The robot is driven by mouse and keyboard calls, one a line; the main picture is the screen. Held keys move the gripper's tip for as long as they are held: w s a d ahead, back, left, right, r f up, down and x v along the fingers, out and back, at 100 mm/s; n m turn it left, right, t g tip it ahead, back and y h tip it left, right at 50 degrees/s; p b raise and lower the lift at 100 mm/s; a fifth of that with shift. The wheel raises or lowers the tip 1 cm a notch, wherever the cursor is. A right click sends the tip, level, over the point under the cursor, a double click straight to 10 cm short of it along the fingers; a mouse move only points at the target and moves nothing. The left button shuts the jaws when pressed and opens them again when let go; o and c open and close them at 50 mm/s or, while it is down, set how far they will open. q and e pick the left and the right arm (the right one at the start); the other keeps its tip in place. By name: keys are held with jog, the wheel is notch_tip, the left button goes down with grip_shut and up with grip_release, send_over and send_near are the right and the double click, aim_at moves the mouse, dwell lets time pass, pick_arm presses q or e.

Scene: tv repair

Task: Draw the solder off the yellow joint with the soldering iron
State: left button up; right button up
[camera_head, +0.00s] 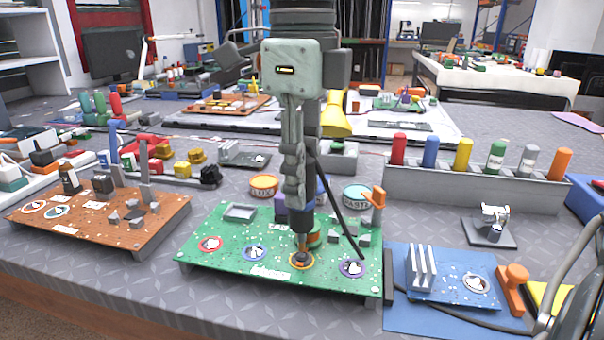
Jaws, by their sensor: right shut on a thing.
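A green circuit board (225,268) lies at the front middle of the table with ringed joints along its front edge. The yellow-ringed joint (291,264) lies between the blue-ringed joint (254,252) and the purple-ringed joint (352,268); a red-ringed joint (209,244) is at the left. My right gripper (299,196) points down over the board, shut on the dark soldering iron (301,220). The iron is near upright, its tip at the yellow joint. The tip covers part of the joint, so contact and remaining solder cannot be told. My left gripper is not in view.
A brown board (165,215) with tall parts stands left. A blue board (450,278) lies right, beside an orange-handled object (514,285). Behind are small tins (264,186) and a grey rack (470,189) of coloured cylinders. A black cable (340,205) hangs beside the gripper.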

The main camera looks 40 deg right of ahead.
jog(key=shift+s+f+b, duration=0.1)
jog(key=shift+f+b, duration=0.6)
jog(key=shift+f, duration=0.05)
dwell(3.8)
dwell(2.4)
jog(key=shift+r+p, duration=2.6)
jog(key=shift+r, duration=1.05)
